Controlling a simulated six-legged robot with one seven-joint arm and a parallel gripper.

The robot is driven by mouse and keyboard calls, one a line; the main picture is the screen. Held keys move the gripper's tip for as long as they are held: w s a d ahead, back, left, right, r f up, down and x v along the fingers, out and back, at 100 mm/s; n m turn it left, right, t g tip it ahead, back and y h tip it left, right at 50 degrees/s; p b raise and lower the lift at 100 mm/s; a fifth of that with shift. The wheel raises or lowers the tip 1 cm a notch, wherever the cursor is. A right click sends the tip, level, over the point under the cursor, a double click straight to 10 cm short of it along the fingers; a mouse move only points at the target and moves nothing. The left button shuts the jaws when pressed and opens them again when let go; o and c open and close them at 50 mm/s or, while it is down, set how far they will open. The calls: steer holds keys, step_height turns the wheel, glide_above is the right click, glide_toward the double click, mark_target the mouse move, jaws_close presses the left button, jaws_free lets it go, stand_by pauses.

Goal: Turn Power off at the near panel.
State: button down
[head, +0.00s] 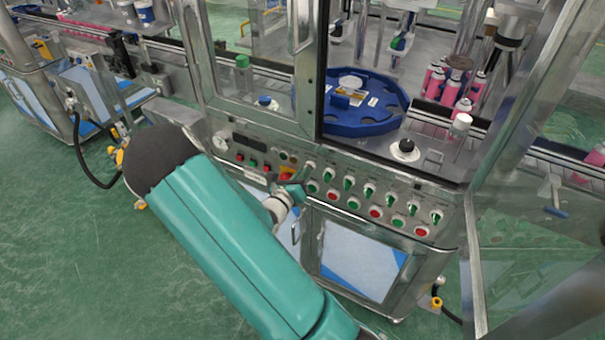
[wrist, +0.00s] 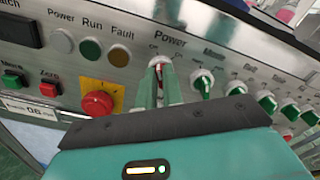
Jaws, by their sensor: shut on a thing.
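The near panel (head: 345,187) is a metal control face with rows of switches and buttons. In the wrist view, the Power switch (wrist: 159,67) sits below its "Power" label, with a bit of red and white showing between my fingers. My gripper (wrist: 161,82) is shut on this switch, one finger on each side. The fingers hide most of the knob, so its exact setting is hard to tell. In the head view my gripper (head: 298,188) is at the panel's upper row, left of the other green switches, and the Power switch is hidden there.
Right of Power is the green Mode switch (wrist: 203,83), with several more green switches beyond. A red emergency button (wrist: 97,103) on a yellow plate is close on the left. A blue turntable (head: 385,125) stands behind glass above the panel.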

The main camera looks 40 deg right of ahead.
stand_by(0.3)
steer(key=c, duration=1.5)
jaws_free()
steer(key=shift+c, duration=0.2)
steer(key=shift+a, duration=0.1)
steer(key=v, duration=1.3)
steer(key=shift+a, duration=0.35)
steer(key=shift+s, duration=0.1)
